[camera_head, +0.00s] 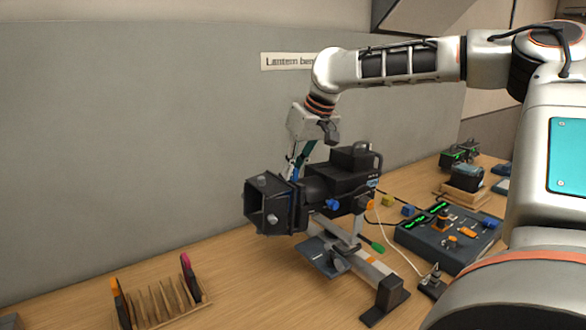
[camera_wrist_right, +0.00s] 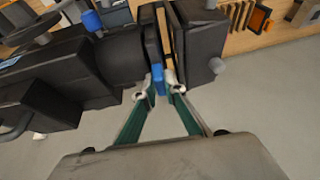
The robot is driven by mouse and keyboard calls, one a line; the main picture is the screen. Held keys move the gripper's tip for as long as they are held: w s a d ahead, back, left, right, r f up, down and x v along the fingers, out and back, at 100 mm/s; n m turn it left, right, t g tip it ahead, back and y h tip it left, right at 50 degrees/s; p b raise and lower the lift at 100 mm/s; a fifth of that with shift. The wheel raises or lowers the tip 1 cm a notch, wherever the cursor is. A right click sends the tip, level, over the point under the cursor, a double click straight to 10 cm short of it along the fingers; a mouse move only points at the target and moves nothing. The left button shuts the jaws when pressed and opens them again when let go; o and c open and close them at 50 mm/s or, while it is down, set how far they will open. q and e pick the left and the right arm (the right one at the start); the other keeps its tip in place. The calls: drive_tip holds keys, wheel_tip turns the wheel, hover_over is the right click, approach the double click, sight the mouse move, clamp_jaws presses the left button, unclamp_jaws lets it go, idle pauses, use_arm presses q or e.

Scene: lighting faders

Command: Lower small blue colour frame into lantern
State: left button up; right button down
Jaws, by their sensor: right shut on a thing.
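The lantern (camera_head: 330,188) is a black stage light on a stand on the bench, its square front hood pointing left in the head view. In the right wrist view the lantern body (camera_wrist_right: 110,60) lies left of a narrow slot and the front hood (camera_wrist_right: 200,45) lies right of it. My right gripper (camera_wrist_right: 165,88) is shut on the blue tab of the small blue colour frame (camera_wrist_right: 158,78), right at the slot. How deep the frame sits is hidden. In the head view my right gripper (camera_head: 296,165) is above and behind the hood. My left gripper is not in view.
A wooden rack (camera_head: 160,300) with orange and magenta frames stands at the front left. A dark fader desk (camera_head: 447,237) with green displays is right of the lantern. A white cable runs between them. A wall stands close behind.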

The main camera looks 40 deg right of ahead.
drive_tip(key=shift+f, duration=0.3)
drive_tip(key=c, duration=1.4)
unclamp_jaws()
drive_tip(key=shift+f, duration=0.1)
drive_tip(key=shift+r, duration=0.25)
drive_tip(key=shift+r, duration=3.9)
drive_tip(key=shift+f, duration=0.1)
